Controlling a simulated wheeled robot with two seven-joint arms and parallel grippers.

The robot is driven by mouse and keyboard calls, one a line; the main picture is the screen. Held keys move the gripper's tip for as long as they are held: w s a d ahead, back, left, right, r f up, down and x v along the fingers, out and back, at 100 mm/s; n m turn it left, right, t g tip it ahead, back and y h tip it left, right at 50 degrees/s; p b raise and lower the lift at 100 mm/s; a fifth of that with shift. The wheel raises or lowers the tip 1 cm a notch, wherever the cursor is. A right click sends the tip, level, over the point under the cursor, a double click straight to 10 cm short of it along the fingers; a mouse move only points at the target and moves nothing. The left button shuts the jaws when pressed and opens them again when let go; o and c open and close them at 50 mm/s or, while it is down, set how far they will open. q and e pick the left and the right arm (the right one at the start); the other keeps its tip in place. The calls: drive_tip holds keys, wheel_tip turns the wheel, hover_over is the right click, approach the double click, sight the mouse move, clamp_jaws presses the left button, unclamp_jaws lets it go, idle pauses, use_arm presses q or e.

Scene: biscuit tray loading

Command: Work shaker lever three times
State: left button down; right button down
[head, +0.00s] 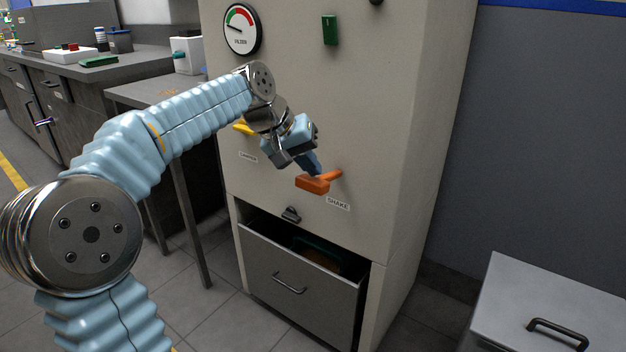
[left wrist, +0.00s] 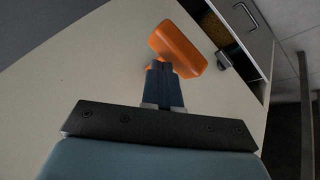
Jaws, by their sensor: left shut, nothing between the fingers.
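The orange shaker lever (head: 313,184) sticks out from the front of the beige machine, just above the label SHAKE (head: 338,204). My left gripper (head: 318,171) is shut and empty, with its fingertips at the lever's upper side. In the left wrist view the lever (left wrist: 178,48) lies just beyond the closed fingertips (left wrist: 160,66). The fingers overlap part of it there, and I cannot tell for certain whether they touch it. My right gripper is not in view.
Below the lever, a grey drawer (head: 300,300) stands open with a green-edged tray (head: 318,252) inside. A yellow handle (head: 243,129) and a gauge (head: 242,29) are on the machine's front. A grey cabinet (head: 545,300) stands at lower right. Counters line the left.

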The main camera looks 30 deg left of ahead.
sight(305, 181)
use_arm(q)
drive_tip(key=shift+s+f+b, duration=0.25)
drive_tip(key=shift+f+b, duration=0.75)
drive_tip(key=shift+f, duration=0.15)
drive_tip(key=shift+s+f+b, duration=0.2)
drive_tip(key=shift+f+b, duration=0.75)
drive_tip(key=shift+f, duration=0.15)
idle(1.6)
drive_tip(key=shift+r, duration=0.1)
idle(0.5)
drive_tip(key=shift+w+r+p, duration=0.2)
drive_tip(key=shift+r+p, duration=0.7)
drive_tip(key=shift+p, duration=0.1)
drive_tip(key=shift+w+r+p, duration=0.2)
drive_tip(key=shift+r+p, duration=0.75)
drive_tip(key=shift+w+r+p, duration=0.2)
drive_tip(key=shift+r+p, duration=0.7)
drive_tip(key=shift+p, duration=0.1)
drive_tip(key=r+p, duration=0.2)
drive_tip(key=w+r+p, duration=0.1)
drive_tip(key=r+p, duration=0.2)
